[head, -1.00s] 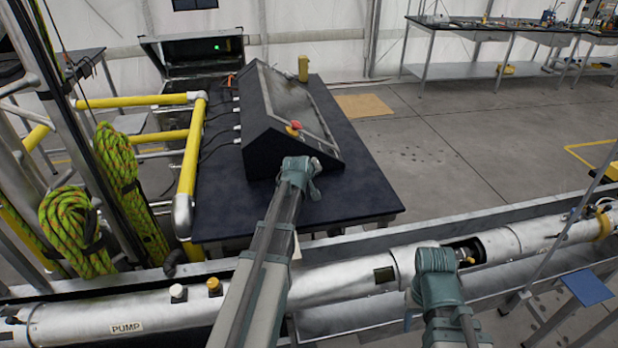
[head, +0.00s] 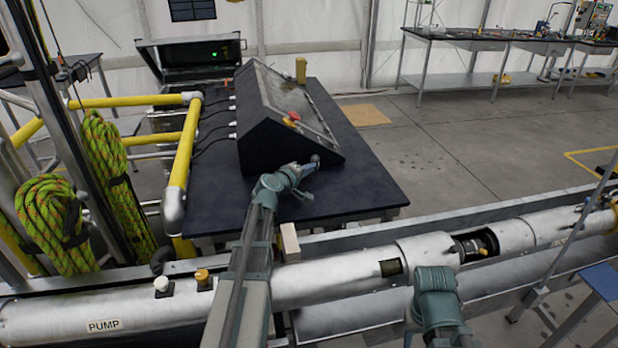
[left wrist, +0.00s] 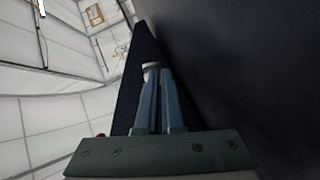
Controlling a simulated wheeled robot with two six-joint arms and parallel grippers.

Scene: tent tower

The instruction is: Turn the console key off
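The black sloped console (head: 262,143) stands on the dark table, with a red button (head: 294,116) on its face. I cannot make out the key in the head view. My left gripper (head: 312,165) is at the near end of the console, low by its right corner. In the left wrist view its two fingers (left wrist: 153,75) come together at the tips, beside a dark flat surface. A small pale round piece (left wrist: 151,65) shows at the tips; I cannot tell whether it is the key or part of the fingers. My right arm shows at the lower right, its fingers out of sight.
The dark table (head: 365,178) is clear right of the console. A yellow object (head: 301,70) stands behind it. Yellow rails (head: 184,150) and rope coils (head: 50,225) are at left. A silver pipe (head: 330,275) runs across the front.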

